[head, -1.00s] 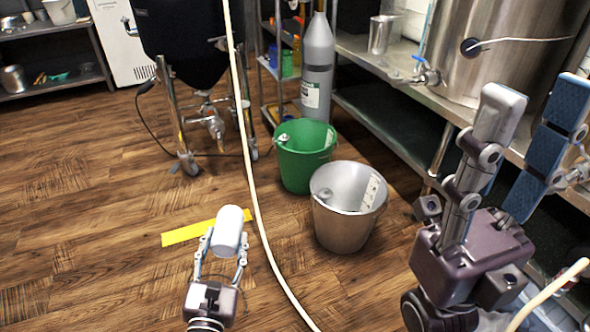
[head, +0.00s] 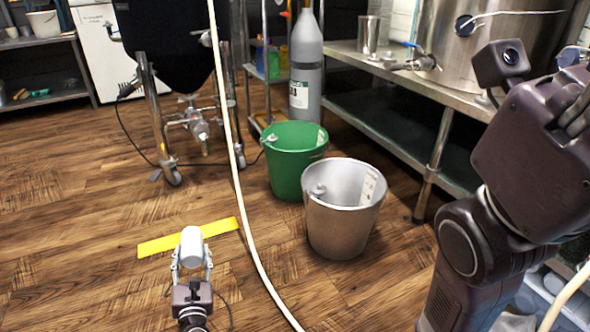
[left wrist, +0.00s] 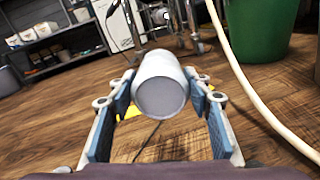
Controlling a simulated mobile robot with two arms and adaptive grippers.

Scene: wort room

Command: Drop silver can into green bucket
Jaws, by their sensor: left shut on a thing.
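The silver can (head: 192,247) is held in my left gripper (head: 192,258), low in the head view. In the left wrist view the can (left wrist: 160,85) sits between both blue-padded fingers, with its round end towards the camera. The green bucket (head: 294,168) stands on the floor to the right of and beyond the can, open at the top. It also shows at the top right of the left wrist view (left wrist: 258,28). The left gripper is apart from the bucket. My right arm fills the right side of the head view; its fingertips are not clearly seen.
A silver bucket (head: 340,225) stands just in front and right of the green one. A pale hose (head: 237,170) hangs down between the can and the buckets. A yellow strip (head: 165,243) lies on the floor. A steel bench (head: 400,85) and a grey cylinder (head: 306,70) are behind.

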